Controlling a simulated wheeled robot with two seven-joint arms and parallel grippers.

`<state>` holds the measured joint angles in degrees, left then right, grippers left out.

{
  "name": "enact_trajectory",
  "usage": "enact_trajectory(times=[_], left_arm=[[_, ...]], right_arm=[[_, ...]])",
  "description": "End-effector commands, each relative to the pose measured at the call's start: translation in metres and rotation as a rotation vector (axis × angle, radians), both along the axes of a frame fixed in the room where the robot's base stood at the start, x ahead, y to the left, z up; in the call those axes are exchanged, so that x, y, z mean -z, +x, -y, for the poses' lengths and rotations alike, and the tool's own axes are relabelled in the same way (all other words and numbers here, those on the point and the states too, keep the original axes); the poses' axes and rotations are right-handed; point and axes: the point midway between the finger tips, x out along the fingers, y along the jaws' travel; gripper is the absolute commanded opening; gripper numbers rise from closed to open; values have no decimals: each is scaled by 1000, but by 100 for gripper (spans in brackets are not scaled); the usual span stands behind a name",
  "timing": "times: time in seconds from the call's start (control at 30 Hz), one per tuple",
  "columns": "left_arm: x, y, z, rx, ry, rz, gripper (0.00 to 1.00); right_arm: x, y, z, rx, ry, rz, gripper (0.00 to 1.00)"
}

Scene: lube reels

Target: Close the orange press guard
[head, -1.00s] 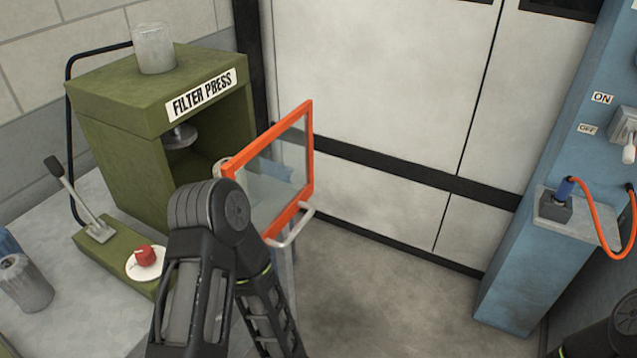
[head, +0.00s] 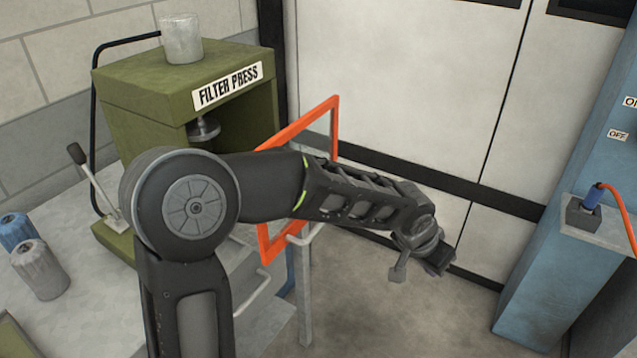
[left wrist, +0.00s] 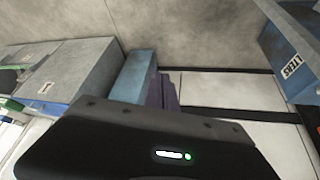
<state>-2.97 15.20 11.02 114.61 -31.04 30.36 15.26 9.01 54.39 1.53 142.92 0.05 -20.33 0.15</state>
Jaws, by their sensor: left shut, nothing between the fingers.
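The orange press guard (head: 268,243) stands swung open, out from the front of the green filter press (head: 135,115). It is an orange frame, with a pale bar handle (head: 303,237) low on it. My left arm crosses in front of the guard and hides its middle. My left gripper (head: 438,262) is out to the right of the guard, apart from it, over the floor. It is shut and empty. In the left wrist view my dark wrist housing fills the bottom. My right gripper is not in view.
A lever (head: 90,180) and two canisters (head: 40,270) are on the bench at left. A blue cabinet (head: 560,260) with a cable stands at right. The floor between is clear.

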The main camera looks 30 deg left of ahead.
Motion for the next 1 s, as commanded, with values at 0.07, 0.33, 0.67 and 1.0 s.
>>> enact_trajectory(times=[0.07,0.33,0.67,1.0], left_arm=[[-66,10,-39,-68,131,56,0],[-192,-33,-162,-461,452,46,0],[-206,-50,-182,-555,504,23,0],[-196,-47,-185,-552,504,20,0]], right_arm=[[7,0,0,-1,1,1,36],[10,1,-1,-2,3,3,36],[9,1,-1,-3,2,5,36],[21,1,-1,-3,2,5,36]])
